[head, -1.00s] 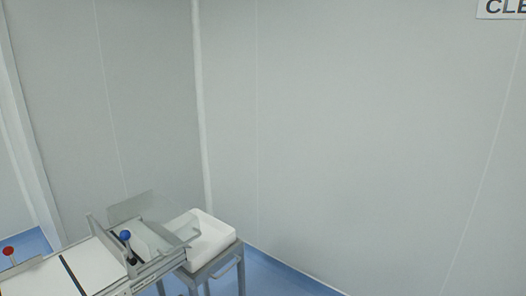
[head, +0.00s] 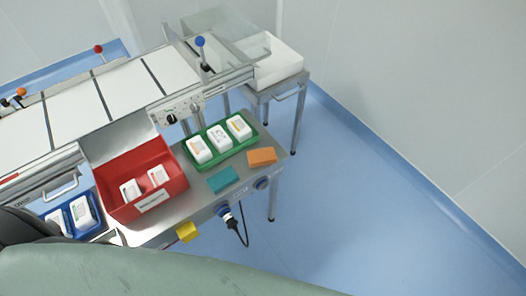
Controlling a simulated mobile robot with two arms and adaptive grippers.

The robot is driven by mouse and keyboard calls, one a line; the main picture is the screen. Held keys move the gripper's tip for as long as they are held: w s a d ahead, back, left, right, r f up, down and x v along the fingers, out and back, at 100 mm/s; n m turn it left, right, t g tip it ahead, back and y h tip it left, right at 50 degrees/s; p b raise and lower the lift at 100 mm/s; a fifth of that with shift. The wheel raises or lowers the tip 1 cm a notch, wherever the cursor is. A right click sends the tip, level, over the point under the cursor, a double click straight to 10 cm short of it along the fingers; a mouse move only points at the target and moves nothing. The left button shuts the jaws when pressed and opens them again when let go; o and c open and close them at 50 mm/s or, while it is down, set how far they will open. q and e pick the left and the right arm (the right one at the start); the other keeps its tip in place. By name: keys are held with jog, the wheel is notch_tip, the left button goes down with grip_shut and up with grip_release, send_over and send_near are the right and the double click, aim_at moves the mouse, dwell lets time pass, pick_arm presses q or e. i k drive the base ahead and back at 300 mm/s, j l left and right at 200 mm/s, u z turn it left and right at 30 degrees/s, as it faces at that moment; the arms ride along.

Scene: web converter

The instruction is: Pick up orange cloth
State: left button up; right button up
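The orange cloth (head: 262,156) is a small flat folded rectangle. It lies on the metal side table (head: 203,207) near its right end, just right of the green tray. A teal cloth (head: 222,179) lies to its lower left on the same table. Neither of my grippers shows clearly in the head view. A dark part and a large green-grey surface fill the lower left edge, and I cannot tell any fingers there.
A green tray (head: 220,160) and a red bin (head: 177,184) hold white packs; a blue tray (head: 63,231) is at left. A converter (head: 120,92) stands behind. A cable (head: 242,233) hangs in front. Blue floor (head: 370,210) at right is clear.

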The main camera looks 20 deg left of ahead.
aim_at(267, 156)
jog(key=i+l+u, duration=0.1)
jog(key=u, duration=0.3)
jog(key=i+l+u, duration=0.15)
jog(key=u, duration=0.25)
jog(key=l+u, duration=0.15)
jog(key=u, duration=0.25)
jog(key=i+l+u, duration=0.1)
jog(key=l+u, duration=0.15)
jog(key=u, duration=0.15)
jog(key=l+u, duration=0.2)
jog(key=u, duration=0.2)
